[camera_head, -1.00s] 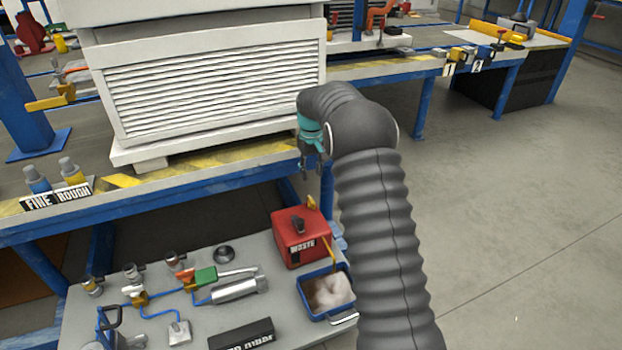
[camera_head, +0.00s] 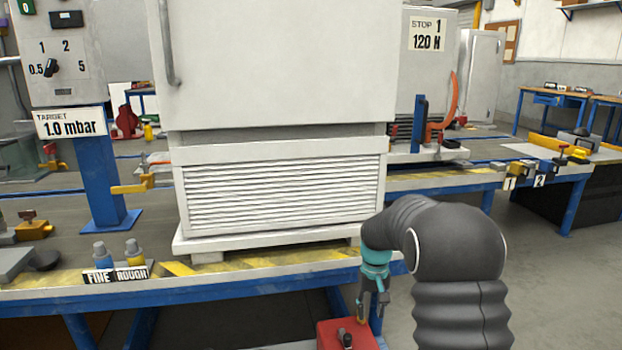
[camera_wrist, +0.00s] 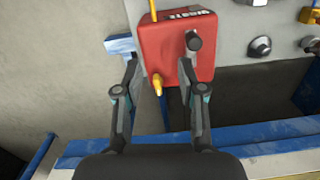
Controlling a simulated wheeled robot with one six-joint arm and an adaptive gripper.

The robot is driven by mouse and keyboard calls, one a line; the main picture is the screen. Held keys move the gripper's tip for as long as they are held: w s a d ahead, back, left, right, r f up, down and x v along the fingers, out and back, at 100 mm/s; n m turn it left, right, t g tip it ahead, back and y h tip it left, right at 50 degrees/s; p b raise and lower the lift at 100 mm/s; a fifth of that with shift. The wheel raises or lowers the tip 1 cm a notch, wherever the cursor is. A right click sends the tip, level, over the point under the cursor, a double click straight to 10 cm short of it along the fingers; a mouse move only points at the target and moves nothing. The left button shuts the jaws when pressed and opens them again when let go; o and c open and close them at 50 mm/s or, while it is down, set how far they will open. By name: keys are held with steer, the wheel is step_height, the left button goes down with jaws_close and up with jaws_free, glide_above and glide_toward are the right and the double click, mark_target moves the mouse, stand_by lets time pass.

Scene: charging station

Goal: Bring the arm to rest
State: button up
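My arm rises at the right of the head view and bends over, with my gripper (camera_head: 371,309) hanging down in front of the blue table edge. In the wrist view my gripper (camera_wrist: 161,75) is open, its two fingers apart with nothing held between them. The top of the red box also shows at the bottom of the head view (camera_head: 345,336). The distance between fingertips and box is hard to tell.
A large white cabinet (camera_head: 280,75) stands on the blue-edged workbench (camera_head: 60,297). Fine and rough bottles (camera_head: 120,255) stand at its front left. A control panel with a 1.0 mbar sign (camera_head: 70,122) is farther left. Open floor (camera_head: 545,275) lies to the right.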

steer(key=s+r+t, duration=0.2)
steer(key=s+r, duration=0.4)
steer(key=s, duration=0.5)
steer(key=s+r+t+p, duration=0.1)
steer(key=s+r+t, duration=0.1)
steer(key=s+r, duration=0.5)
steer(key=s+r+m+t, duration=0.1)
steer(key=s+r, duration=0.5)
steer(key=s, duration=1)
steer(key=shift+s+r+t+p, duration=0.15)
steer(key=shift+r+t+p, duration=0.2)
steer(key=shift+t, duration=0.25)
steer(key=shift+a+f, duration=0.1)
steer(key=shift+f, duration=0.1)
